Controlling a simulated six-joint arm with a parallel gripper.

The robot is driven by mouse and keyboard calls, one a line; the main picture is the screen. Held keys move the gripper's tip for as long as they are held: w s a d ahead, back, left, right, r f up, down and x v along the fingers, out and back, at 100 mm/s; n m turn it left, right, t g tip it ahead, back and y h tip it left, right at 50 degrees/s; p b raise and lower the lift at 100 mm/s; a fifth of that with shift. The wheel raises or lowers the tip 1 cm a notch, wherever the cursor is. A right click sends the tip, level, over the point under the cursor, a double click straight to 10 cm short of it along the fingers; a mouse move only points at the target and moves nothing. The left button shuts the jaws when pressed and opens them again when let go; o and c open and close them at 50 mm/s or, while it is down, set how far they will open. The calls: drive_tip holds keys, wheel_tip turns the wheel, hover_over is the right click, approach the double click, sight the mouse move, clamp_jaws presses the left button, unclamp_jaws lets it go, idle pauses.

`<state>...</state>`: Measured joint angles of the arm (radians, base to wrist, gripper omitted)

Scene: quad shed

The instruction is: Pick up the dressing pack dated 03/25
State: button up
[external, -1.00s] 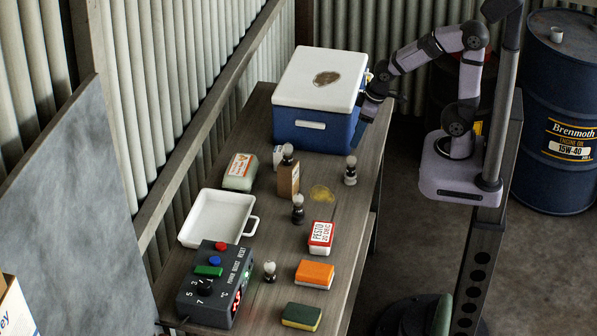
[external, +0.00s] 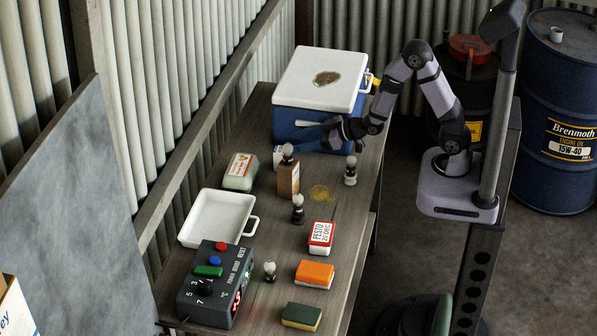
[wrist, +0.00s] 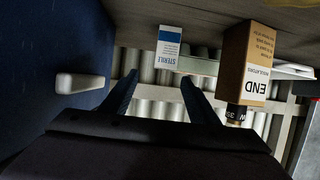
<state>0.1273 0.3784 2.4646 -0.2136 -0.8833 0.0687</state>
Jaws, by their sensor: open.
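A small white box with a blue band and the word STERILE (wrist: 169,48) shows in the wrist view, beyond my fingertips and roughly between them. No date is readable on it. My gripper (external: 308,142) reaches leftward in front of the blue cooler. Its two fingers show apart and empty in the wrist view (wrist: 160,84). The STERILE box is clear of both fingers.
The blue cooler (external: 292,123) with a white lid is close beside my gripper. A green-grey tub (external: 240,171) and a white tray (external: 217,216) lie farther left.

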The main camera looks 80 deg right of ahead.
sight(279, 152)
drive_tip(key=shift+f, duration=0.85)
drive_tip(key=shift+a+p+x, duration=0.2)
drive_tip(key=shift+p+x, duration=0.2)
drive_tip(key=shift+x, duration=1.45)
drive_tip(key=shift+a+p+x, duration=0.2)
drive_tip(key=shift+p+x, duration=0.15)
drive_tip(key=shift+x, duration=1.45)
drive_tip(key=shift+f, duration=0.15)
drive_tip(key=c, duration=1.1)
